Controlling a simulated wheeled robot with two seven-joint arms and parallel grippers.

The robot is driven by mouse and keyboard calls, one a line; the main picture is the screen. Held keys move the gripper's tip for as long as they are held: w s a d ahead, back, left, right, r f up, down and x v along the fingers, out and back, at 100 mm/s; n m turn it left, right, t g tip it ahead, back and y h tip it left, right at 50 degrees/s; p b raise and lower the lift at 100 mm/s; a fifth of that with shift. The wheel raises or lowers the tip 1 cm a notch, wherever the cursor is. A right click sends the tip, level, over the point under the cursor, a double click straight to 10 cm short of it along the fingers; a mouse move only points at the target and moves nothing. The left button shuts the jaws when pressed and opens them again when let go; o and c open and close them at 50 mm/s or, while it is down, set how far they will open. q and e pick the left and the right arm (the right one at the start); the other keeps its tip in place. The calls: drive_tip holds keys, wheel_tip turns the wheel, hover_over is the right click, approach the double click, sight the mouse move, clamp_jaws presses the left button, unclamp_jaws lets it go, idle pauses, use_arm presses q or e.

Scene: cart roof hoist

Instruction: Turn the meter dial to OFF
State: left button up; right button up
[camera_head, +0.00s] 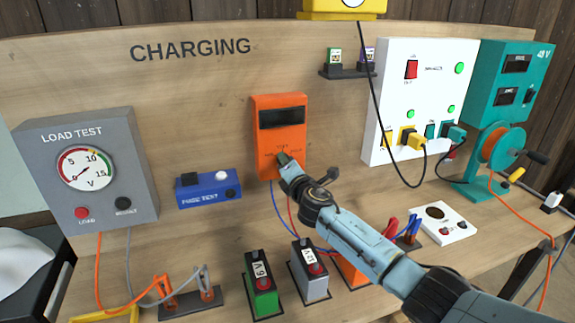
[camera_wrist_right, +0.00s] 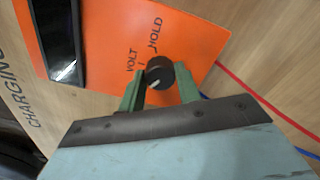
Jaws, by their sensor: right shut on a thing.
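The orange meter (camera_head: 264,104) with a dark display stands upright against the wooden back panel; its face also fills much of the right wrist view (camera_wrist_right: 190,35). Its dark round dial (camera_wrist_right: 160,70) sits beside the printed words VOLT and HOLD. A small pale mark shows on the dial's lower left edge in that view. No OFF label is readable there. My right gripper (camera_head: 284,160) is at the dial and hides it in the head view. Its green fingers (camera_wrist_right: 160,88) are shut on the dial, one on either side. My left gripper is in neither view.
A grey load tester (camera_head: 140,150) and blue fuse tester (camera_head: 208,190) are left of the meter. A white charger panel (camera_head: 400,80) is at right. Batteries (camera_head: 262,282) stand below, near my right arm. Red and blue leads hang under the meter.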

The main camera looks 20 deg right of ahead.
drive_tip(key=o, duration=1)
drive_tip(key=shift+s, duration=0.1)
drive_tip(key=s, duration=0.4)
drive_tip(key=s+p, duration=0.1)
drive_tip(key=s, duration=0.8)
drive_tip(key=shift+s+d, duration=0.1)
drive_tip(key=shift+d, duration=0.15)
